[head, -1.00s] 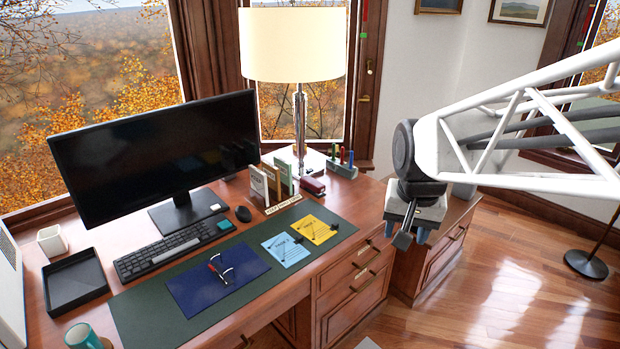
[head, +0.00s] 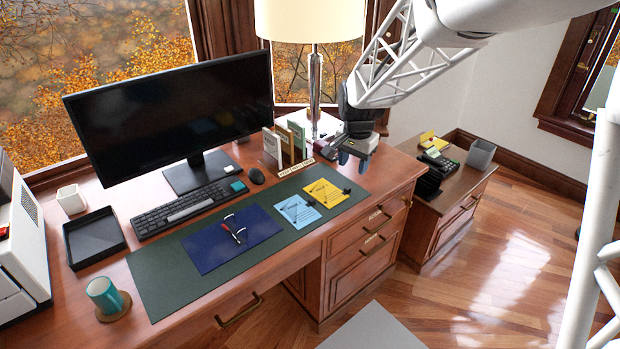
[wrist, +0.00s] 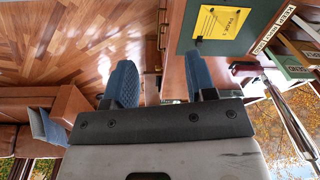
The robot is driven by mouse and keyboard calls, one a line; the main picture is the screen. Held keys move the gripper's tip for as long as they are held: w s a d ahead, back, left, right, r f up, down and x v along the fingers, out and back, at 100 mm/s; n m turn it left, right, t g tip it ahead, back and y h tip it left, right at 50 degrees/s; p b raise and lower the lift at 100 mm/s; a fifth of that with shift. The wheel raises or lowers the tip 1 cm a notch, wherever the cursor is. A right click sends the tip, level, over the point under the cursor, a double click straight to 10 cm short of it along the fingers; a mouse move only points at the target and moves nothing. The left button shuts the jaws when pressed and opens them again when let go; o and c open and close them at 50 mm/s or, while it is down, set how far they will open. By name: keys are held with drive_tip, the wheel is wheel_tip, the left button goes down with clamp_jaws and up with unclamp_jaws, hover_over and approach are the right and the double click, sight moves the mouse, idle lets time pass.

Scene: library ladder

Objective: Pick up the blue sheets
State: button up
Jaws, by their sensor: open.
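The light blue sheets (head: 297,211) lie flat on the green desk mat (head: 165,282), with dark printing and a dark item on top. They are left of the yellow sheets (head: 325,192) and right of a dark blue folder (head: 215,250). My gripper (head: 352,160) hangs over the right back part of the desk, behind and to the right of both sheets. In the wrist view my gripper (wrist: 160,82) has its two blue fingers apart with nothing between them. The yellow sheets also show there (wrist: 222,30); the blue sheets do not.
A lamp (head: 315,85) and an upright file rack (head: 285,145) stand behind the sheets. A monitor (head: 170,110), keyboard (head: 190,207), black tray (head: 95,238) and teal mug (head: 104,294) fill the left. A side cabinet (head: 450,185) stands at right. The mat's front strip is clear.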

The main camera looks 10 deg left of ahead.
drive_tip(key=w+a+f+m, duration=0.2)
drive_tip(key=w+a+f, duration=0.4)
drive_tip(key=w+f, duration=0.2)
drive_tip(key=m+g, duration=0.1)
hover_over(310, 200)
wheel_tip(310, 200, down, 11)
drive_tip(key=shift+s+a+r, duration=0.15)
drive_tip(key=shift+a, duration=0.1)
drive_tip(key=shift+f, duration=1.25)
drive_tip(key=shift+d+f, duration=0.2)
drive_tip(key=shift+f, duration=2.45)
clamp_jaws()
